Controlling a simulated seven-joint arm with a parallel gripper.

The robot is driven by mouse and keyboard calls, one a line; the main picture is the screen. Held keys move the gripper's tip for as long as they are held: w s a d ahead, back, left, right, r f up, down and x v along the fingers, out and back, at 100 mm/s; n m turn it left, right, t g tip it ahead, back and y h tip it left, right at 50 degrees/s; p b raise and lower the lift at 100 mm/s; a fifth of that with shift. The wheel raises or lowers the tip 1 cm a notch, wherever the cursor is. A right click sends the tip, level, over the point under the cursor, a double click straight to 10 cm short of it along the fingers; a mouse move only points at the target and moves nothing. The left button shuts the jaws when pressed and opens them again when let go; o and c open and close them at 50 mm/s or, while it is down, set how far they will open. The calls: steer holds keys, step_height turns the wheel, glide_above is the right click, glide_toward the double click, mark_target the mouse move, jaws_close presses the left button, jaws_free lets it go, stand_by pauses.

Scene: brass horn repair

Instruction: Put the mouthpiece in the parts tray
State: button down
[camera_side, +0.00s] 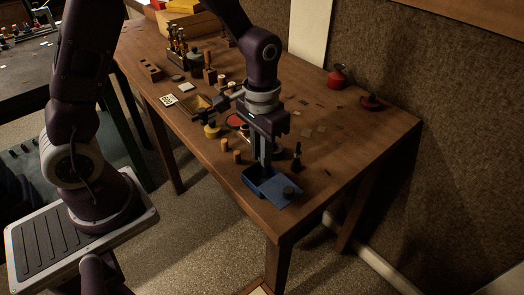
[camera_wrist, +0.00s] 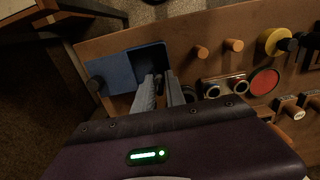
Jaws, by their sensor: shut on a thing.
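The blue parts tray (camera_side: 272,195) lies near the front corner of the wooden table; it also shows in the wrist view (camera_wrist: 118,72). It has a dark open well on one side and a flat blue part on the other, with a dark round knob there. My gripper (camera_side: 265,166) points down over the well side, its fingertips at or just above the tray. In the wrist view my gripper (camera_wrist: 158,82) has its fingers close together over the tray's edge. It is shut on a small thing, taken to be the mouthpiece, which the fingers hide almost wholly.
A dark upright bottle-like piece (camera_side: 297,158) stands right of my gripper. Wooden pegs (camera_side: 237,157) stand to its left; a yellow round piece (camera_side: 212,131) and a red disc (camera_wrist: 264,82) are behind. Red cans stand at the back right. The table's right side is mostly clear.

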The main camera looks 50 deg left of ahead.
steer(key=shift+f, duration=0.15)
steer(key=c, duration=1.4)
jaws_free()
step_height(320, 180, up, 12)
steer(key=r, duration=0.1)
steer(key=s+a+r+t, duration=0.1)
steer(key=s+t, duration=0.1)
steer(key=s, duration=0.3)
steer(key=s+r+t, duration=0.1)
steer(key=s+r, duration=0.1)
steer(key=s, duration=0.4)
steer(key=s+a+r+t, duration=0.1)
steer(key=s+r+t, duration=0.1)
steer(key=s, duration=0.4)
steer(key=shift+s+a+r+t, duration=0.15)
steer(key=shift+a+r+t, duration=0.05)
steer(key=shift+a+t, duration=0.1)
